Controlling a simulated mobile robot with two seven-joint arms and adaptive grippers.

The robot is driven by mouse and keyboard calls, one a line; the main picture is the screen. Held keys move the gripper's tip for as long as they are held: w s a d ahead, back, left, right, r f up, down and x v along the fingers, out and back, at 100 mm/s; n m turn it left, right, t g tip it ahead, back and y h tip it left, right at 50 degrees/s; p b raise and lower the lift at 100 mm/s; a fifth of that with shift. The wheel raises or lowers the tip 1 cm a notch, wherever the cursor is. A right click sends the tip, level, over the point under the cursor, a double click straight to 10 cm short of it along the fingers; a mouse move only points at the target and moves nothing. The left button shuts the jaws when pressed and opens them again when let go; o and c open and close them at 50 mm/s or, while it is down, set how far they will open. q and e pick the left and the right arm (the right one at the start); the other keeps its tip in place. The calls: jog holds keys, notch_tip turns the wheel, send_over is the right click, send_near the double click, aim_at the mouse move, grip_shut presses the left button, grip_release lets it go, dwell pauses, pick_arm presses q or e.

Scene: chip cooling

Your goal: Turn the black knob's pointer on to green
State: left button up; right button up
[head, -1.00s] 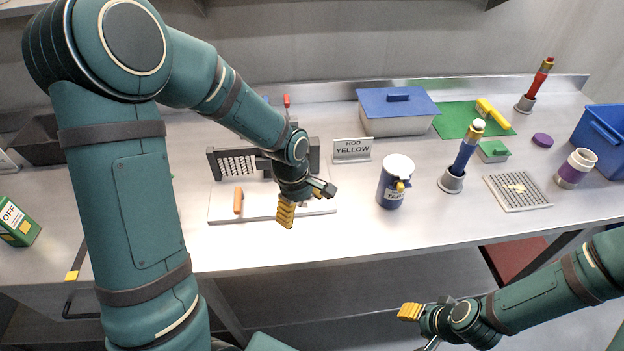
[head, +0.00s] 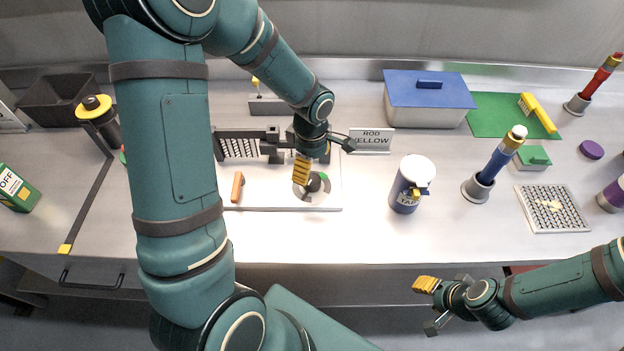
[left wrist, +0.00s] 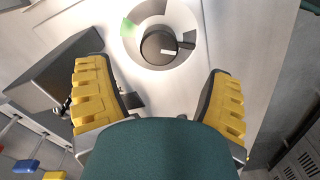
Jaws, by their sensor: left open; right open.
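The black knob (left wrist: 159,46) sits on a round dial (left wrist: 190,18) with grey segments and one green segment (left wrist: 129,28). In the left wrist view its dark pointer tab points right, away from the green at upper left. In the head view the knob (head: 314,184) is partly hidden behind my left gripper (head: 322,160). The left gripper is open above the dial; in the left wrist view its yellow fingers (left wrist: 160,95) are spread wide, with the knob beyond them and nothing between. My right gripper (head: 430,305) is open and empty in front of the bench edge.
An orange handle (head: 237,187) lies left of the dial on the white board (head: 270,206). A dark perforated fixture (head: 238,147) stands behind. The bench front is clear.

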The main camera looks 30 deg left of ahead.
aim_at(312, 179)
pick_arm(q)
notch_tip(312, 179, down, 6)
jog(key=shift+f, duration=0.2)
jog(key=c, duration=1.2)
